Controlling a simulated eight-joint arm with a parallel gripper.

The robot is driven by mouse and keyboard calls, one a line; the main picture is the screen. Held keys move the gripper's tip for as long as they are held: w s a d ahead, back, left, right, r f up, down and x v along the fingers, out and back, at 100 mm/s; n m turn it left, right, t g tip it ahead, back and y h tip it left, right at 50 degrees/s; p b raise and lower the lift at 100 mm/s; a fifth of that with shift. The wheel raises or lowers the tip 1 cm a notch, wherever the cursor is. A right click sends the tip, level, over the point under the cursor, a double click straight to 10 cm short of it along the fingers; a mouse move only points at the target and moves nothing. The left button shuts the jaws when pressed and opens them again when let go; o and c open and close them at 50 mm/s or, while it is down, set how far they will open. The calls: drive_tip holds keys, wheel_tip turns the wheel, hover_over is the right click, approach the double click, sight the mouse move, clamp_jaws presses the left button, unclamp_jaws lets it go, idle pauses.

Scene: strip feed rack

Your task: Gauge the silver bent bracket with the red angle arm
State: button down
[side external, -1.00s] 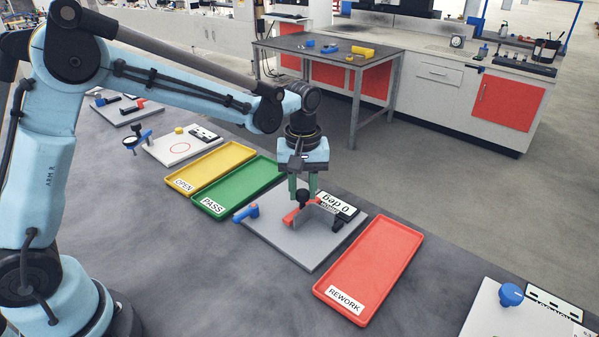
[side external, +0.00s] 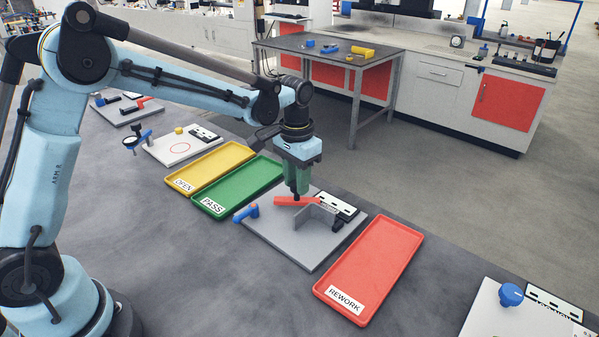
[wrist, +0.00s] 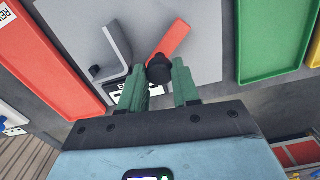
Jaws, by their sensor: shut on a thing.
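The silver bent bracket (side external: 320,216) stands on the grey gauge plate (side external: 285,243). It also shows in the wrist view (wrist: 113,58), with its bend toward the black stop at its lower end. The red angle arm (side external: 284,201) lies just behind the bracket; in the wrist view it (wrist: 174,38) points up and right, apart from the bracket's long leg. My gripper (side external: 297,196) is down at the arm. In the wrist view its green fingers (wrist: 165,80) are shut on the arm's black knob (wrist: 160,68). A display (side external: 338,206) stands at the plate's back right; its reading is not legible.
A blue-handled piece (side external: 252,209) sits on the plate's left. The empty red REWORK tray (side external: 375,265) lies to the right. Empty green PASS (side external: 240,187) and yellow OPEN (side external: 208,166) trays lie to the left. Bare table is in front.

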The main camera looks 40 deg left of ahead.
drive_tip(key=m, duration=0.2)
drive_tip(key=w+m, duration=0.1)
drive_tip(key=shift+a+m, duration=0.35)
drive_tip(key=shift+m, duration=0.05)
drive_tip(key=shift+w+a+m, duration=0.1)
drive_tip(key=shift+w+m, duration=0.25)
drive_tip(key=shift+m, duration=0.6)
drive_tip(key=shift+w+m, duration=0.35)
drive_tip(key=shift+m, duration=0.6)
drive_tip(key=c, duration=0.8)
unclamp_jaws()
drive_tip(key=shift+r, duration=0.1)
wheel_tip(320, 180, up, 12)
